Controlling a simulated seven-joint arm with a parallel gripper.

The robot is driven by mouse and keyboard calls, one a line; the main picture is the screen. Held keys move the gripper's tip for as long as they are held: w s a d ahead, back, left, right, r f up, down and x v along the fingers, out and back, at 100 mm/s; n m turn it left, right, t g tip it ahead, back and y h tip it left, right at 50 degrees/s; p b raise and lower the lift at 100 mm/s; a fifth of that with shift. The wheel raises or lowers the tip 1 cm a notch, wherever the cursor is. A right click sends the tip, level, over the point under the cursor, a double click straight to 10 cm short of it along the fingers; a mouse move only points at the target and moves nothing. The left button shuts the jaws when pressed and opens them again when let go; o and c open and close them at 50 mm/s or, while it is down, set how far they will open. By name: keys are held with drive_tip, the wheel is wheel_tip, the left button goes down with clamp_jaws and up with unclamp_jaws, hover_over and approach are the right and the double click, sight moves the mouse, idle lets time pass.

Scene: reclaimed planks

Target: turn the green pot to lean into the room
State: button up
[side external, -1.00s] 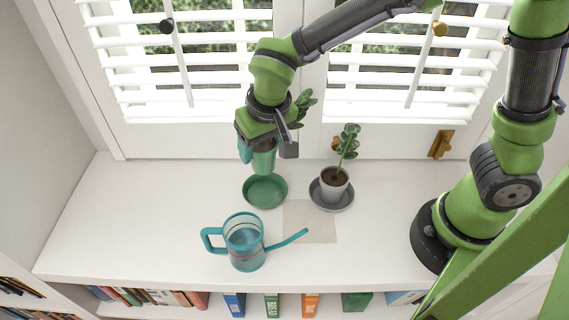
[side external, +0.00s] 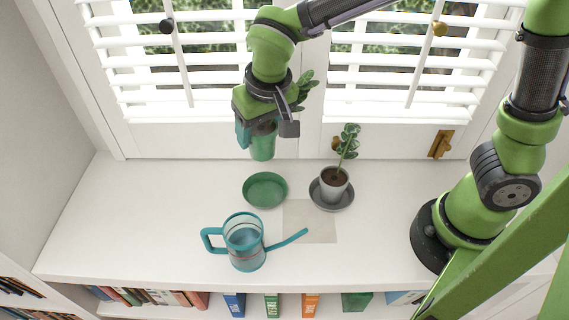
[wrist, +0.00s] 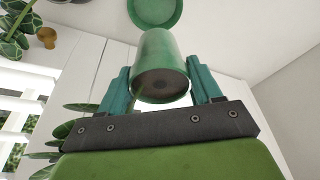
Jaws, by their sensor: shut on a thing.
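The green pot (side external: 263,146) hangs in the air above and behind its green saucer (side external: 265,190), clear of it. My gripper (side external: 257,128) is shut on the pot from above in the side view. In the wrist view the two teal fingers sit either side of the green pot (wrist: 161,62), with dark soil at its mouth. The plant's leaves (side external: 304,88) show to the right of my gripper in the side view. Leaves also show at the left of the wrist view (wrist: 78,107). The green saucer (wrist: 155,10) is empty, at the top of the wrist view.
A grey pot (side external: 334,186) with a plant stands on a dark saucer to the right. A teal watering can (side external: 244,244) stands in front, its spout pointing right. Shuttered windows (side external: 215,75) rise close behind. The white sill is clear at left.

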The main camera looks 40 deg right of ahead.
sight(262, 151)
drive_tip(key=shift+m, duration=0.7)
wheel_tip(262, 151, down, 5)
drive_tip(key=shift+s+a+f, duration=0.1)
drive_tip(key=shift+s+f, duration=0.05)
drive_tip(key=f+m+h, duration=0.1)
drive_tip(key=f+m, duration=0.1)
drive_tip(key=f+m+g, duration=0.1)
drive_tip(key=f+m, duration=0.1)
drive_tip(key=m, duration=0.1)
drive_tip(key=shift+w+m+h, duration=0.2)
drive_tip(key=shift+m+h, duration=0.1)
drive_tip(key=shift+h, duration=0.1)
drive_tip(key=shift+f, duration=1.5)
drive_tip(key=o, duration=1.5)
